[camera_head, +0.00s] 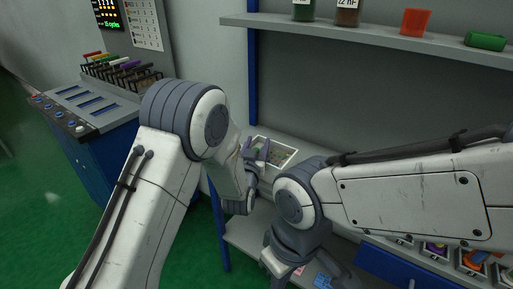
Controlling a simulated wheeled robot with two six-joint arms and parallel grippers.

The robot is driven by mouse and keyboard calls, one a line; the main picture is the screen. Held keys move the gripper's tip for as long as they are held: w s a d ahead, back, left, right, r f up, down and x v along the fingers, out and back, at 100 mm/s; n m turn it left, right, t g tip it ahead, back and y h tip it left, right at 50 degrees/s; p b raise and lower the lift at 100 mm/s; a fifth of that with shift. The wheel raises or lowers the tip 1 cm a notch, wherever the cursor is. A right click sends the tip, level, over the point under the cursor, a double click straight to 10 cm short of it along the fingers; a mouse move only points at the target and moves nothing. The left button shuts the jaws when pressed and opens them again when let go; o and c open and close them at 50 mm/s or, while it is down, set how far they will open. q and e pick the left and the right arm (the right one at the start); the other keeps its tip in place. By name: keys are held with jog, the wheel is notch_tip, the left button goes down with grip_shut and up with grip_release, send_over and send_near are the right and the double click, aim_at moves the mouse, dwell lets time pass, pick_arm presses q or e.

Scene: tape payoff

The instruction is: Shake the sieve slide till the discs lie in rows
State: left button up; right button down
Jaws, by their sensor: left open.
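A shallow white-rimmed tray (289,148), which looks like the sieve slide, lies at the back of the bench. Small greenish and brownish pieces show inside it, too small to tell whether they are discs or in rows. My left gripper (256,149) is open at the tray's left end, with its dark fingers over or beside the rim. I cannot tell whether they touch it. My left arm hides part of that side, and my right arm covers the area in front. My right gripper (309,273) points down at the bottom edge, partly hidden; its jaw state is unclear.
A wall shelf (375,38) above holds jars, an orange cup (415,22) and a green cylinder (485,41). A blue cabinet with a slotted panel (85,105) stands at the left. Bins of coloured parts (437,249) sit at the lower right, beneath my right arm.

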pick_arm(q)
jog(key=b+v, duration=0.1)
jog(key=v, duration=0.9)
jog(key=shift+s, duration=0.2)
